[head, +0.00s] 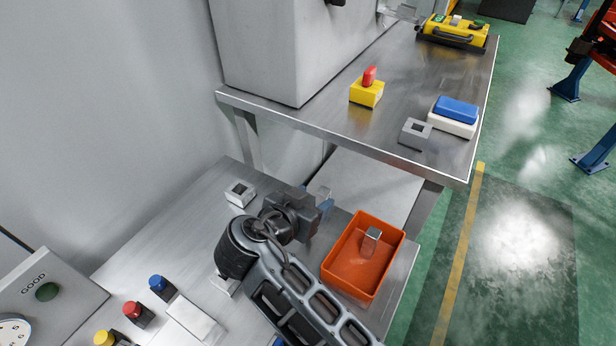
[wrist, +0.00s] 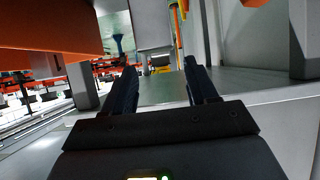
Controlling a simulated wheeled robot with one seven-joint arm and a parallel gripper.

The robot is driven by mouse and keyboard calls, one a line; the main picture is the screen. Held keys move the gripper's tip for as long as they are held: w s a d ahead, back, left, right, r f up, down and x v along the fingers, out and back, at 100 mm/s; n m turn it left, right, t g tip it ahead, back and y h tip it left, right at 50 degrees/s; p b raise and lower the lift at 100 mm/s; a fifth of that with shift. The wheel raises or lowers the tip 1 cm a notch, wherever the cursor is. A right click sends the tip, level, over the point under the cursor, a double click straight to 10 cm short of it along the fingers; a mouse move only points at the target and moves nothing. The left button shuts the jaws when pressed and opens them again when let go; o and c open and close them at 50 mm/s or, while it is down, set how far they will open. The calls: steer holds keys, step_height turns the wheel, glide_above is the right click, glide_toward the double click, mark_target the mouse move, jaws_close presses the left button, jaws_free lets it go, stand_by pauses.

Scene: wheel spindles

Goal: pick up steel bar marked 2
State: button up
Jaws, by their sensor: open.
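No number 2 can be read on any piece of steel in these frames, so I cannot tell which is the marked bar. A short shiny steel block (head: 372,236) stands in the orange tray (head: 333,283) in the head view. My gripper (head: 322,207) is left of the tray, above the lower steel bench, and partly hidden by my own wrist. A small grey piece shows just behind the fingers, too hidden to identify. In the wrist view my gripper (wrist: 160,80) has its two dark fingers apart, with nothing held between them.
A grey block with a dark square top (head: 240,194) sits left of my gripper. Coloured buttons (head: 132,310) line the lower bench.

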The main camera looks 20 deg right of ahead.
mark_target(322, 193)
steer(key=shift+w+d+f, duration=0.15)
steer(key=shift+w+d, duration=0.1)
steer(key=shift+w, duration=0.4)
steer(key=x, duration=0.2)
steer(key=p+x, duration=0.1)
steer(key=x, duration=0.4)
steer(key=shift+s+d+f, duration=0.2)
steer(key=shift+s+f, duration=0.05)
steer(key=shift+c, duration=0.3)
jaws_close()
